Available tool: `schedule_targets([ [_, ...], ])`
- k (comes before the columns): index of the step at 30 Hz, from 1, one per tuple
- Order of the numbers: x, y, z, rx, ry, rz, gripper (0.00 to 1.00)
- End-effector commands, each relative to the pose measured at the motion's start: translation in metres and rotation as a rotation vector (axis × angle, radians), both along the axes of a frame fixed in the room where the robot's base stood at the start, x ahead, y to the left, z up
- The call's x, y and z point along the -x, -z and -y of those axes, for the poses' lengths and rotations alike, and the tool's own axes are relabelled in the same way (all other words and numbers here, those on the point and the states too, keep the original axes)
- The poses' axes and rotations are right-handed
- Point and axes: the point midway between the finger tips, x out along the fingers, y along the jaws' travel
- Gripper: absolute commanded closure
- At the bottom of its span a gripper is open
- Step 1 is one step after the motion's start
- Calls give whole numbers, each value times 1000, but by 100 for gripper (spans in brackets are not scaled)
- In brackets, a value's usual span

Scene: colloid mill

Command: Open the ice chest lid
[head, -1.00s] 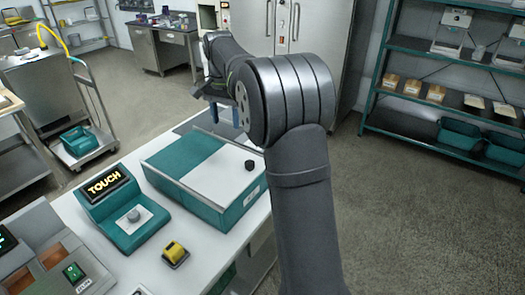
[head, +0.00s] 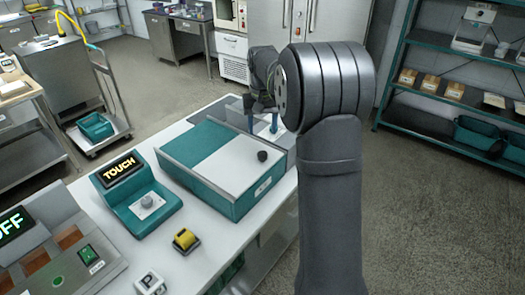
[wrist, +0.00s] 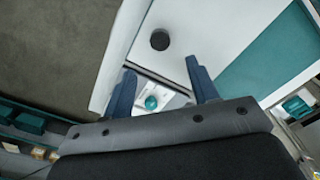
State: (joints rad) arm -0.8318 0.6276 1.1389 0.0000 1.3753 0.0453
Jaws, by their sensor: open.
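The ice chest is a low teal box (head: 238,207) on the white bench in the head view. Its top is part teal, part pale grey panel (head: 228,164). A black round knob (head: 262,155) stands on the pale panel near its right edge. My gripper (head: 262,124) is open and empty, above and behind the far right part of the chest. In the wrist view the knob (wrist: 160,40) lies ahead of my two blue fingertips (wrist: 160,68), not between them. No contact shows. The pale panel lies flat, and the inside is hidden.
Behind the chest is a grey metal unit (head: 281,140). The bench's right edge is close to the chest.

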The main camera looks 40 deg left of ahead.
Motion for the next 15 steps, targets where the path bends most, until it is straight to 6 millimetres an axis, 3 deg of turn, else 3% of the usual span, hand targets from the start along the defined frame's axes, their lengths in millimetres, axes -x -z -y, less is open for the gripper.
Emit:
schedule_targets([
  [6, 1, 50, 0, 2, 1, -2, 46],
  [15, 0, 92, 0, 1, 1, -1, 46],
])
